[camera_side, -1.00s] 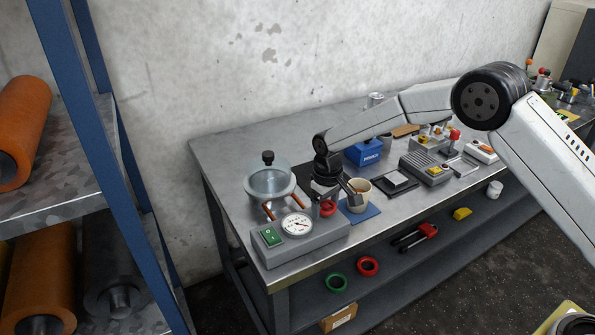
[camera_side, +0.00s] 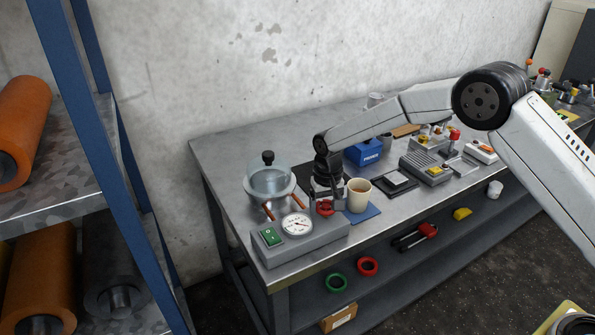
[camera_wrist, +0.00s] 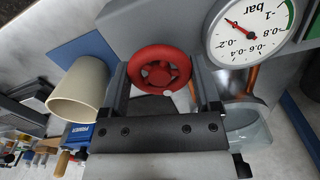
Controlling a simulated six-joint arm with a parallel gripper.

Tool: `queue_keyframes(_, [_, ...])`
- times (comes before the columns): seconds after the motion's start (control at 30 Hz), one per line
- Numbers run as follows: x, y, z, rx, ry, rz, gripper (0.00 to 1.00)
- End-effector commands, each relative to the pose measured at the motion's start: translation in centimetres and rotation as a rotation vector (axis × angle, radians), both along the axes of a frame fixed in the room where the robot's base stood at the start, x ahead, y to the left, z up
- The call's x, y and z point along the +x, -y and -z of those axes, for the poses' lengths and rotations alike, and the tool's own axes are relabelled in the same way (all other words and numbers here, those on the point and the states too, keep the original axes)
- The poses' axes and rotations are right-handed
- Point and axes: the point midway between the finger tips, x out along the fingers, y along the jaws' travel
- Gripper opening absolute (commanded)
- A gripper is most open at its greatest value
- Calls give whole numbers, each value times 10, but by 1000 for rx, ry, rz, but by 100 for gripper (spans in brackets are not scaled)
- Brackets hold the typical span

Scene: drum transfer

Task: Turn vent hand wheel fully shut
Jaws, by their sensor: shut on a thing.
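In the side view my gripper (camera_side: 328,200) partly hides the wheel. The dial gauge (camera_side: 296,225) has a white face and a red needle; in the wrist view the gauge (camera_wrist: 250,28) shows its needle pointing up-left, near the -0.2 end of the scale.
A cream cup (camera_side: 359,195) stands on a blue mat (camera_side: 368,216) close to the right of my gripper. A glass chamber (camera_side: 268,184) with a black knob stands behind the grey box (camera_side: 302,246), which carries a green switch (camera_side: 271,237). A blue box (camera_side: 363,153) stands farther back.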

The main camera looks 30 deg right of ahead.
Motion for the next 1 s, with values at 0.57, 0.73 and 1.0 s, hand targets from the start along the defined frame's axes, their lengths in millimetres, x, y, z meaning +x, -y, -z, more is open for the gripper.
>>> queue_keyframes(0.57, [0, 0, 0, 0, 0, -10, 100])
queue_keyframes(0.73, [0, -1, 0, 0, -1, -48, 100])
queue_keyframes(1.0, [-1, -1, 1, 1, -4, -183, 100])
